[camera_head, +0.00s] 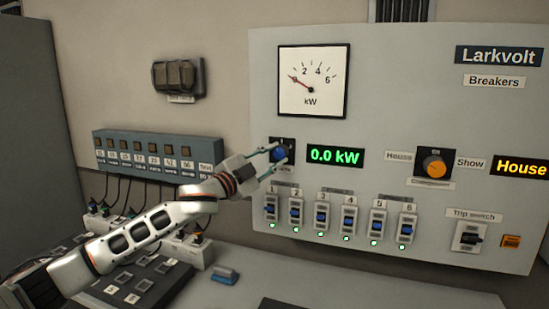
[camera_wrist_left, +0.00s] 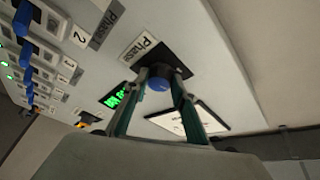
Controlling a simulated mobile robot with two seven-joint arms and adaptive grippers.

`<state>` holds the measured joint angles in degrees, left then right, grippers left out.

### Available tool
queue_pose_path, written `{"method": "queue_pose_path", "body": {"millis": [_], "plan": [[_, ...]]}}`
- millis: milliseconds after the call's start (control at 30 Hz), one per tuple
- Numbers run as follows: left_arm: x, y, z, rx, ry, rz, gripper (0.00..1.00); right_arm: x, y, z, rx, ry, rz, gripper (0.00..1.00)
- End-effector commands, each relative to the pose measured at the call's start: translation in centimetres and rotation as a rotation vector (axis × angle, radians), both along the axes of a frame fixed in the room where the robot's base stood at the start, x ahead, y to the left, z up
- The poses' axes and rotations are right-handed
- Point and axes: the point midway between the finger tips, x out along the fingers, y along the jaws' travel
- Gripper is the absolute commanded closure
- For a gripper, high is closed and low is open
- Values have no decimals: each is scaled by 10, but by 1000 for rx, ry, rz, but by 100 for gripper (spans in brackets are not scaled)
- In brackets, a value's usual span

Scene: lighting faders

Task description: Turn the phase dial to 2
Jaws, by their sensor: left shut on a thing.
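The phase dial (camera_head: 278,154) is a blue knob on a dark square plate, on the grey Larkvolt panel below the kW meter. My left gripper (camera_head: 279,153) reaches it from the left, with its fingers on either side of the knob and shut on it. In the left wrist view the blue knob (camera_wrist_left: 158,83) sits between the teal fingers, with a "Phase" label beside its plate. The dial's numbers and pointer are too small or hidden to read. My right gripper is not in view.
The kW meter (camera_head: 312,82) and green 0.0 kW display (camera_head: 335,156) are close to the dial. Several blue-levered breakers (camera_head: 321,217) run below it. An orange House/Show knob (camera_head: 434,168) and trip switch (camera_head: 468,237) are to the right. A desk (camera_head: 280,291) lies below.

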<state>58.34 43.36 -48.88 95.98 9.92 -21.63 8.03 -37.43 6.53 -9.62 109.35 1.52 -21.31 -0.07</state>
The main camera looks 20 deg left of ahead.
Motion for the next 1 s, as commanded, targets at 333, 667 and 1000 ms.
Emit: {"method": "queue_pose_path", "body": {"millis": [333, 667, 1000], "plan": [[0, 1, 5, 236, -10, 0, 96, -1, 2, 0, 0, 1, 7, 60], [0, 0, 4, 327, -12, -1, 96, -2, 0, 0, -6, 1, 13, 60], [0, 0, 4, 336, -13, -1, 96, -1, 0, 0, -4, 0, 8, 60]]}}
